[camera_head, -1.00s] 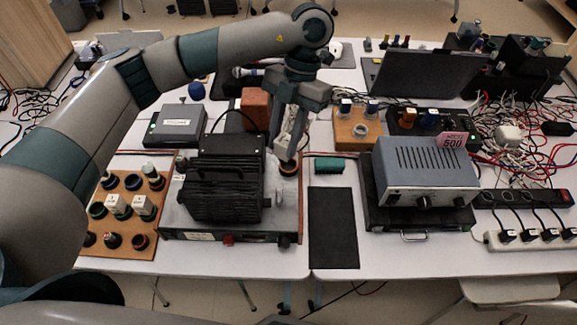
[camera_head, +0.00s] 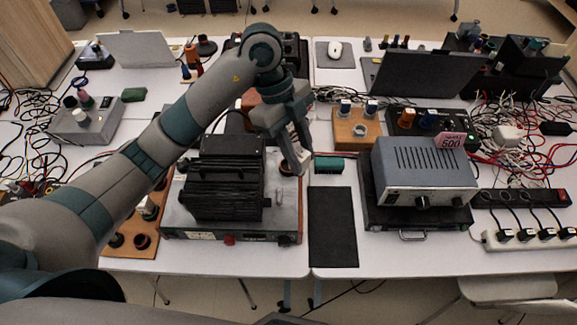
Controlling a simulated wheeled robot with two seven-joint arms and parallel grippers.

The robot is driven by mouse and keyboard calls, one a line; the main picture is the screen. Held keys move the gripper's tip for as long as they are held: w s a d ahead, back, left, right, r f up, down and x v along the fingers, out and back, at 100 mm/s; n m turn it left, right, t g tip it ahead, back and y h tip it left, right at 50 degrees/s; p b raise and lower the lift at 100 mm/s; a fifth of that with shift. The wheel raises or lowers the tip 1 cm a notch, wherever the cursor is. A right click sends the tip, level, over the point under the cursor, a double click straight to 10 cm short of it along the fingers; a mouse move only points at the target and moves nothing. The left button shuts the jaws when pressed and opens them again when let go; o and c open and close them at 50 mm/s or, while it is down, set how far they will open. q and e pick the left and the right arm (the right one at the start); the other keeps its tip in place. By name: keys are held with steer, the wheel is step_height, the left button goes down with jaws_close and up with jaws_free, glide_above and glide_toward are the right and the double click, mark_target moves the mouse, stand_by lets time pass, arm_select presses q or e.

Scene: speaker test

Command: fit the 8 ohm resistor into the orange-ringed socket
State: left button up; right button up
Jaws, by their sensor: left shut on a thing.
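My left gripper (camera_head: 293,158) points down over the right end of the black finned unit's light base plate. It is shut on a small pale piece, which looks like the resistor; the fingers hide most of it and its marking cannot be read. The orange-ringed socket (camera_head: 287,166) is at the fingertips, on the right part of the plate, mostly covered by the gripper. Whether the piece touches the socket or sits in it cannot be told. My right gripper is not in view.
The black finned unit (camera_head: 224,185) stands just left of the gripper. A wooden board with dark rings (camera_head: 141,242) is partly behind my left arm. A green block (camera_head: 329,165), a black mat (camera_head: 332,227) and a grey power supply (camera_head: 423,170) are to the right.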

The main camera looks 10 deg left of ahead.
arm_select(q)
steer(key=n, duration=0.1)
steer(key=n+t, duration=0.1)
steer(key=n, duration=0.1)
steer(key=s+d+n+t, duration=0.1)
steer(key=n, duration=0.1)
steer(key=shift+d+h, duration=0.1)
steer(key=shift+h, duration=0.2)
steer(key=shift+s+d+n+t, duration=0.15)
steer(key=shift+n+t, duration=0.1)
steer(key=shift+n, duration=0.4)
steer(key=shift+w+d+n+t, duration=0.15)
steer(key=shift+n+t, duration=0.1)
steer(key=shift+n, duration=0.4)
steer(key=shift+s, duration=0.1)
steer(key=shift+f, duration=0.1)
steer(key=w+a+f+p, duration=0.4)
steer(key=w+a+f, duration=0.2)
steer(key=w, duration=0.4)
steer(key=shift+a+f, duration=0.2)
steer(key=shift+f, duration=0.3)
steer(key=shift+s, duration=0.1)
